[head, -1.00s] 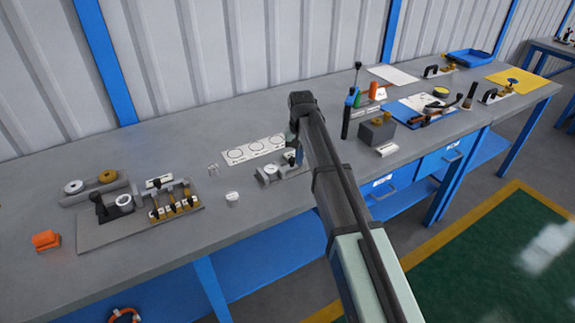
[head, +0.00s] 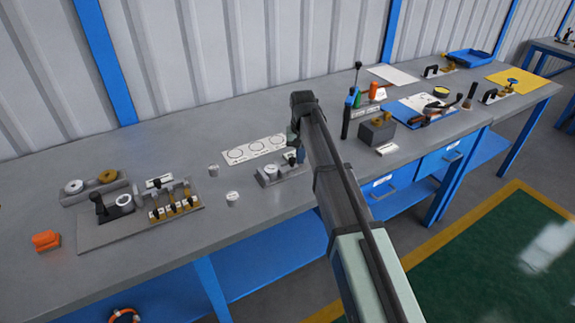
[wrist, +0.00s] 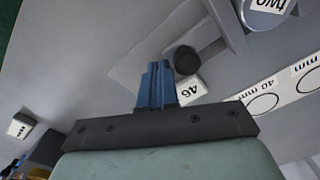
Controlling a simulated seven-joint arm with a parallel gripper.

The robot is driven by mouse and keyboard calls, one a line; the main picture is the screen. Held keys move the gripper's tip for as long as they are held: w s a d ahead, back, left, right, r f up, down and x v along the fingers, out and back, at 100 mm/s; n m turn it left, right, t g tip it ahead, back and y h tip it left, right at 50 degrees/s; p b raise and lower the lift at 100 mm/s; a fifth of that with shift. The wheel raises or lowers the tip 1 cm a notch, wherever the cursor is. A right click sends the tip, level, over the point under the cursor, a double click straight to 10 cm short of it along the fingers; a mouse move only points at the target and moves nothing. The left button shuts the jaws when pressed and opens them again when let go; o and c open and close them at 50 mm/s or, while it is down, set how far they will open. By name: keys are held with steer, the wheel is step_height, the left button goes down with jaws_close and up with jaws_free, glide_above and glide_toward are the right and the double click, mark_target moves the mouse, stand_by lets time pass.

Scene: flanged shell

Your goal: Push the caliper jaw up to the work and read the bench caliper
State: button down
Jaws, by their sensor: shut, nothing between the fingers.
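The bench caliper (head: 267,181) is a grey fixture on the bench, partly hidden by my arm in the head view. A round piece (head: 271,170) sits at its left end; in the wrist view a round piece marked "two" (wrist: 265,12) shows at the top right. A dark round knob (wrist: 187,60) and a white label reading "46" (wrist: 190,93) are on the caliper. My gripper (wrist: 157,68) has its blue fingers shut and empty, just left of the knob in the wrist view. I cannot tell whether they touch it. The fingertips are mostly hidden in the head view.
A white strip with printed circles (head: 252,149) lies behind the caliper. Two small cylinders (head: 232,198) (head: 213,170) stand to its left. A plate with brass levers (head: 140,222) is further left. A dark block (head: 377,132) and tools stand to the right.

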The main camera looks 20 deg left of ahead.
steer(key=shift+r, duration=0.15)
step_height(320, 180, up, 7)
stand_by(0.9)
